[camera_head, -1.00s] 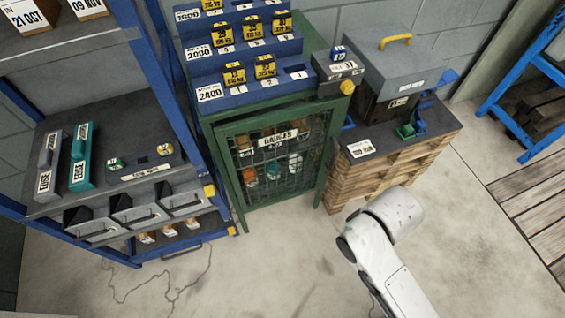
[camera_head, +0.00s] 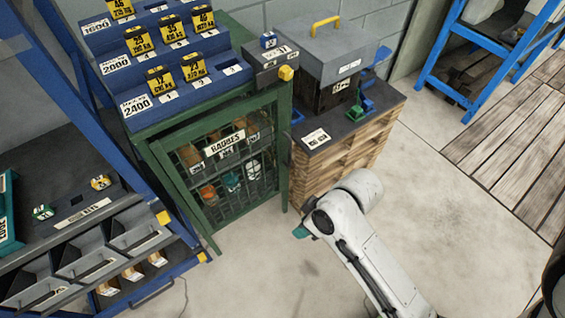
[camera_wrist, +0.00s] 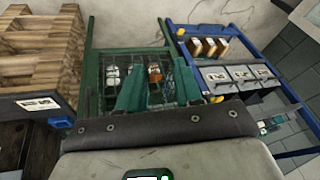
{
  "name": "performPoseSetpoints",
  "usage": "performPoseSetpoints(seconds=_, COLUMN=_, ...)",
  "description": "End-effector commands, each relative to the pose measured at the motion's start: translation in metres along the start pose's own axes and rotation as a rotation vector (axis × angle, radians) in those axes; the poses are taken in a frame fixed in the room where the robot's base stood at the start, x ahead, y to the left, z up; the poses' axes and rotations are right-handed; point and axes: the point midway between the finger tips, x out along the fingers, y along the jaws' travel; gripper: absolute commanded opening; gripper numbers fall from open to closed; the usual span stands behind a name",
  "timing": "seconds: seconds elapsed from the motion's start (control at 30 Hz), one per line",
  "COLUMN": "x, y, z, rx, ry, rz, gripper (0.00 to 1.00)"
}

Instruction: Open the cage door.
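The cage door (camera_head: 212,205) is a green frame with dark wire mesh and a white label. Orange, white and teal items show behind the mesh. I cannot make out a handle. In the wrist view the door (camera_wrist: 101,95) lies beyond my gripper (camera_wrist: 157,70), whose two teal fingers stand apart with nothing between them. In the head view only a teal bit of my gripper (camera_head: 301,231) shows beside my white arm, in front of and right of the door.
A wooden pallet stack (camera_head: 350,150) with a grey machine (camera_head: 330,52) stands right of the cage. A blue shelf unit with grey bins (camera_head: 135,230) stands close on the left. Concrete floor (camera_head: 430,190) is clear in front and to the right.

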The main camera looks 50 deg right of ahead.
Motion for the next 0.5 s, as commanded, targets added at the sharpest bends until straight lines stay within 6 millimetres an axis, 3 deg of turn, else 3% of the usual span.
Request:
performPoseSetpoints(seconds=0.03, x=0.029, y=0.011, z=-0.001, rx=-0.002, ry=0.062, rz=-0.022, gripper=0.35)
performPoseSetpoints(seconds=0.2, x=0.067, y=0.036, z=-0.027, rx=-0.036, ry=0.295, rz=-0.08, gripper=0.35)
performPoseSetpoints(seconds=0.5, x=0.1, y=0.108, z=-0.061, rx=-0.069, ry=0.736, rz=-0.033, gripper=0.35)
